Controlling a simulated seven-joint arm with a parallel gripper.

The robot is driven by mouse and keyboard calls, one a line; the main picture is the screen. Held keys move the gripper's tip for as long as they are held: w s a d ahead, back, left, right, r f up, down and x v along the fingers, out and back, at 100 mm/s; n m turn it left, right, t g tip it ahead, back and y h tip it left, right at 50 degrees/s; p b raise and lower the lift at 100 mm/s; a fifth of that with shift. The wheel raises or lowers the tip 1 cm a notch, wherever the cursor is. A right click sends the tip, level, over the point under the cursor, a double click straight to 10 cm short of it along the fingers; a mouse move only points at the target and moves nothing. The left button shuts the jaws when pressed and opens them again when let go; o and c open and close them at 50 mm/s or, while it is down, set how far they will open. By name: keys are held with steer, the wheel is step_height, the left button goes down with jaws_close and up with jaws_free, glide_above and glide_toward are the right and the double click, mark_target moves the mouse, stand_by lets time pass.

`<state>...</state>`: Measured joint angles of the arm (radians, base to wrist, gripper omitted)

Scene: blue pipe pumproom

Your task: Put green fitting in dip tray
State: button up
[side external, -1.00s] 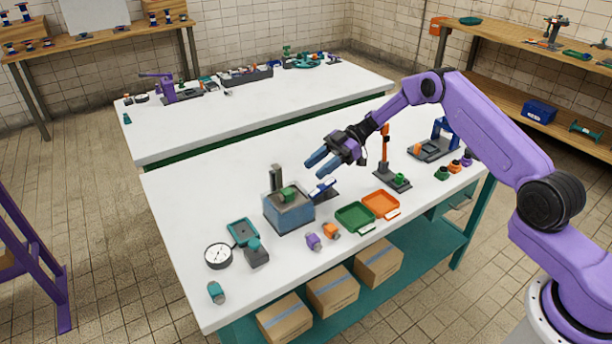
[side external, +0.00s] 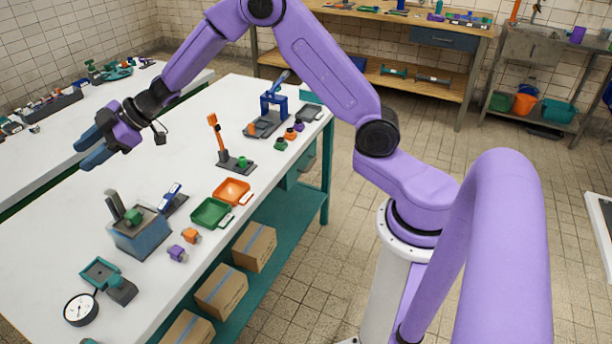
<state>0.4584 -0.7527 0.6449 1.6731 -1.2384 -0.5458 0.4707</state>
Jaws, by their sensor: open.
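Several small green pieces could be the green fitting, and I cannot tell which it is. One (side external: 133,216) sits on top of a blue-grey box (side external: 140,243) with a dark upright post. Another (side external: 242,162) is on the base of an orange-lever stand, and a third (side external: 280,144) is on the table's right side. A shallow green tray (side external: 211,213) and an orange tray (side external: 232,191) lie on the table; which is the dip tray is unclear. My gripper (side external: 88,148), with blue fingers, is open and empty in the air, up and left of the box.
An orange fitting (side external: 190,235) and a purple fitting (side external: 177,253) stand between the box and the front edge. A dial gauge (side external: 81,309) and teal tray device (side external: 101,272) are at lower left. The orange-lever stand (side external: 219,140) rises mid-table. The white table has free room behind the box.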

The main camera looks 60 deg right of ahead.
steer(key=s+d+r+m+h, duration=0.1)
steer(key=s+m+h, duration=0.15)
steer(key=s, duration=0.65)
steer(key=s+d+r+m+h, duration=0.1)
steer(key=s+r+h, duration=0.15)
steer(key=s, duration=0.65)
steer(key=s+d+f+g+h, duration=0.1)
steer(key=s+d, duration=0.3)
steer(key=s, duration=0.5)
steer(key=s+d+f+g+h, duration=0.1)
steer(key=s+d+g, duration=0.3)
steer(key=s, duration=0.6)
steer(key=s+d+f+n+g+h, duration=0.1)
steer(key=s+d, duration=0.3)
steer(key=s, duration=0.5)
steer(key=shift+s+d+f+g+h, duration=0.15)
steer(key=shift+f+g+h, duration=0.45)
steer(key=shift+f+g, duration=0.3)
